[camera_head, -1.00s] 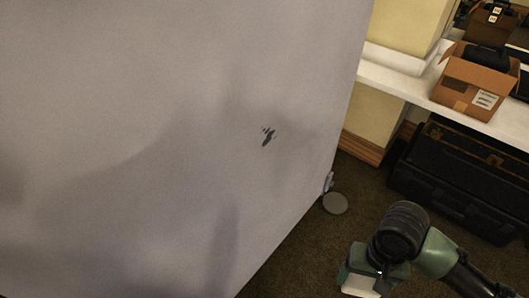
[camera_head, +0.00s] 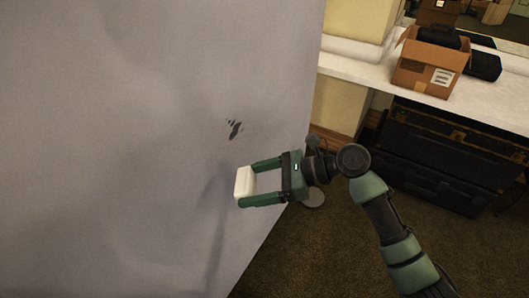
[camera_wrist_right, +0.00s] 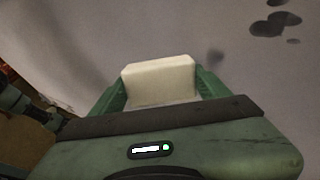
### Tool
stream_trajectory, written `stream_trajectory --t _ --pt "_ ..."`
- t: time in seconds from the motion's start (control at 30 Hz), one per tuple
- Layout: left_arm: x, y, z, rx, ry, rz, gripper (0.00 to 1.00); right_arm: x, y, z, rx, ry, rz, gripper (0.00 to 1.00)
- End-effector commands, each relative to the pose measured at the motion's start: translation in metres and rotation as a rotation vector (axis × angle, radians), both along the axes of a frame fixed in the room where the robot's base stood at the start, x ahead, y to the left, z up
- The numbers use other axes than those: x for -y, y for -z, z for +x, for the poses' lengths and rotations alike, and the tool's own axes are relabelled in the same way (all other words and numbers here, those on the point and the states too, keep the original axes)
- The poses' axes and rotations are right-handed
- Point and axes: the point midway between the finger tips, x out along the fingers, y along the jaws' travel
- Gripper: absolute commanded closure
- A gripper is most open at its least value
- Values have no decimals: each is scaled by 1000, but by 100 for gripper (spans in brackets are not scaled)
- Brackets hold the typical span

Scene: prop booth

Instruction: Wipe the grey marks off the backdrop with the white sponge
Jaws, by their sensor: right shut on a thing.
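The backdrop (camera_head: 120,130) is a large pale grey panel filling the left of the head view. Dark grey marks (camera_head: 234,129) sit on it near its right side, and they also show at the upper right of the right wrist view (camera_wrist_right: 276,23). My right gripper (camera_head: 245,186) is shut on the white sponge (camera_head: 244,183), which shows between its green fingers in the right wrist view (camera_wrist_right: 160,79). The sponge is below the marks in the head view; I cannot tell if it touches the backdrop. My left gripper is not in view.
A white shelf (camera_head: 370,73) at the upper right holds an open cardboard box (camera_head: 425,66) and a black item. Black cases (camera_head: 430,150) stand under it. Brown carpet (camera_head: 320,255) is bare at the lower right.

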Motion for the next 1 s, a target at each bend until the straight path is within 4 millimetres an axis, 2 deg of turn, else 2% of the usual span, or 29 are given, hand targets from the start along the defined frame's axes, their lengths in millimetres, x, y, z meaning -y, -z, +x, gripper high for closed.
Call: stream_trajectory --t 0.2,0.3,0.43,0.57,1.0 --pt "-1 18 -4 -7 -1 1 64 13 -23 47 75 342 253 56" --pt "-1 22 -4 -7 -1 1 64 25 -30 66 116 441 322 56" --pt "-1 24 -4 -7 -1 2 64 33 -34 78 144 488 357 56" --pt "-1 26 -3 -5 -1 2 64 28 -35 84 148 491 361 56" --pt "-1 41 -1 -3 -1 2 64 -7 -34 108 146 489 357 56"
